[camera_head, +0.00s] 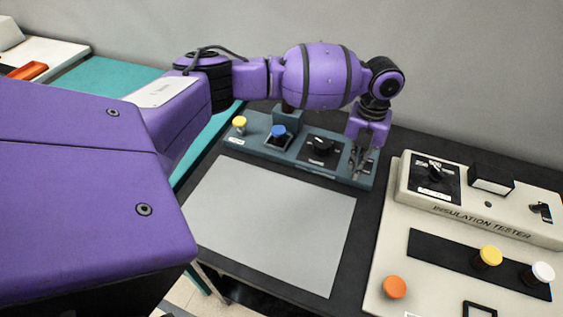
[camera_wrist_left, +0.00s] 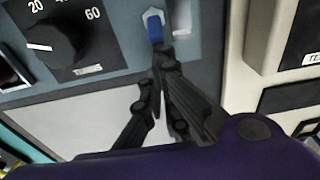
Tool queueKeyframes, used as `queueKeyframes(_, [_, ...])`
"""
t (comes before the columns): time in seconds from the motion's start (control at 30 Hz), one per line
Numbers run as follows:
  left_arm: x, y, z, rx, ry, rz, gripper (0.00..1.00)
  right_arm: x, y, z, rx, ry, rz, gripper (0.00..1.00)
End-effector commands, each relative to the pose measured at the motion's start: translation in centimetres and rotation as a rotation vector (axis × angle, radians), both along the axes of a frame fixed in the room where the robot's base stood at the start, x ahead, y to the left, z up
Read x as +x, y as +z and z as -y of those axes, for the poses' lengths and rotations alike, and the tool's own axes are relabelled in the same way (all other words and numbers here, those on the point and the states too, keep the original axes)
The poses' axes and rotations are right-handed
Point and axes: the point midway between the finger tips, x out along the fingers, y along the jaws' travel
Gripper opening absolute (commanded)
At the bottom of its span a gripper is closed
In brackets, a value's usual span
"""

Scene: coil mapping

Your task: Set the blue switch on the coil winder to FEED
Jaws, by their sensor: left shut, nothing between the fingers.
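The coil winder (camera_head: 233,143) is a blue-grey panel at the back of the dark bench. The blue switch (camera_wrist_left: 154,27) is a small lever on a pale mount near the top of the left wrist view. In the head view it is hidden by my left gripper (camera_head: 359,168), at the panel's right end. My left gripper (camera_wrist_left: 159,75) is shut and empty, with its fingers just below the blue switch in the wrist view. I cannot tell whether they touch it. The FEED marking cannot be read. My right gripper is not in view.
The winder's black turns knob (camera_head: 320,146), blue button (camera_head: 278,132) and yellow knob (camera_head: 240,122) stand left of the gripper. A cream insulation tester (camera_head: 390,240) stands close on the right. A bare grey mat (camera_head: 270,215) lies in front.

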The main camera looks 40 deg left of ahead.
Motion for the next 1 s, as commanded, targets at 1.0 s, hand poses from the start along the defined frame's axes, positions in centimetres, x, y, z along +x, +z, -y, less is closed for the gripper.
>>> queueKeyframes(1.0, [2.5,2.9,-0.6,-0.023,-0.001,-0.072,0.00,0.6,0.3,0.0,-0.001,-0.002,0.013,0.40])
